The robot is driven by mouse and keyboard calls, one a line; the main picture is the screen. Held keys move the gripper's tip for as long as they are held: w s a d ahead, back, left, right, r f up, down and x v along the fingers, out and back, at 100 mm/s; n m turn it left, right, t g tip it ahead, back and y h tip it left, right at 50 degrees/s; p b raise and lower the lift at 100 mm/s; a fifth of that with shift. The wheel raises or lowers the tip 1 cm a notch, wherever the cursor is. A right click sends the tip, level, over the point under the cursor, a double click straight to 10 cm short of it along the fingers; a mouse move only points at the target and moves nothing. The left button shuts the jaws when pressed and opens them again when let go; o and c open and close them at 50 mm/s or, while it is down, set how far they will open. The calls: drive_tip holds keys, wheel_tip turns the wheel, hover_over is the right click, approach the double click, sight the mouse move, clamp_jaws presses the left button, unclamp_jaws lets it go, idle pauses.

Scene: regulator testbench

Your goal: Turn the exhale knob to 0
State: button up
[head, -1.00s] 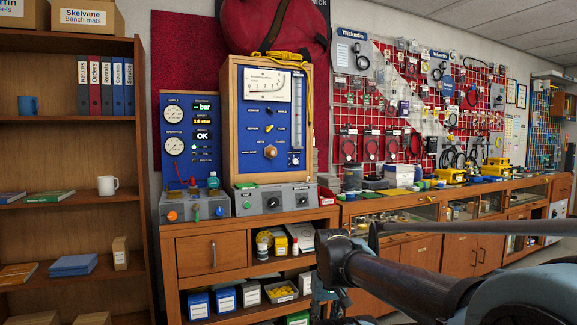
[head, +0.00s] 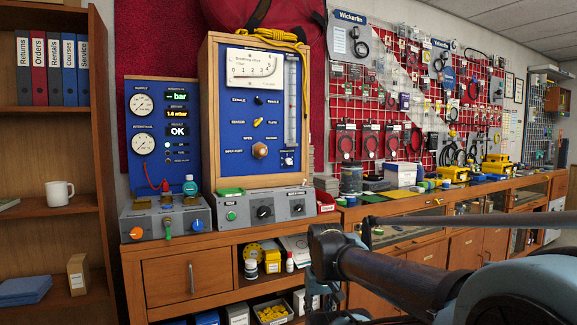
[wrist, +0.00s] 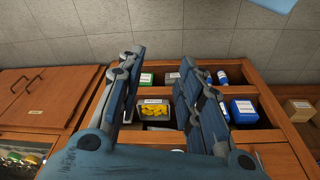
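The wood-framed test panel (head: 212,110) stands on the bench in the head view. On its blue face, a small dark knob (head: 259,100) sits between labels that seem to read "Exhale" and "Inhale"; its setting is too small to read. Below it are a yellow-tipped switch (head: 258,121) and a brown hexagonal fitting (head: 260,150). A grey box in front carries a black knob (head: 264,212) and another dial (head: 297,208), their labels unreadable. My gripper (wrist: 162,60) is open and empty in the wrist view, pointing at the cabinet's open shelves, away from the knobs.
A blue gauge panel (head: 159,170) stands left of the test panel, with a grey valve box (head: 166,216) before it. Small bins, including one of yellow parts (wrist: 154,110), fill the shelves below. My arm crosses the lower right. A bookshelf (head: 50,235) stands left.

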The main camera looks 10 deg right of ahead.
drive_tip(key=shift+d, duration=0.1)
drive_tip(key=o, duration=0.4)
drive_tip(key=shift+r, duration=0.1)
drive_tip(key=shift+c, duration=0.2)
drive_tip(key=w+a+r+m+t+y, duration=0.4)
drive_tip(key=w+r+m, duration=0.4)
drive_tip(key=w+r, duration=0.3)
drive_tip(key=w+a+r+m+t+y, duration=0.3)
drive_tip(key=w+r+m, duration=0.55)
drive_tip(key=w, duration=0.35)
drive_tip(key=w+d+r+m+t, duration=0.3)
drive_tip(key=w+r+m, duration=0.3)
drive_tip(key=w+r, duration=0.2)
drive_tip(key=m+t+h, duration=0.1)
drive_tip(key=m+t, duration=0.4)
drive_tip(key=m, duration=0.6)
approach(290, 161)
drive_tip(key=x, duration=0.9)
drive_tip(key=shift+a+f, duration=0.1)
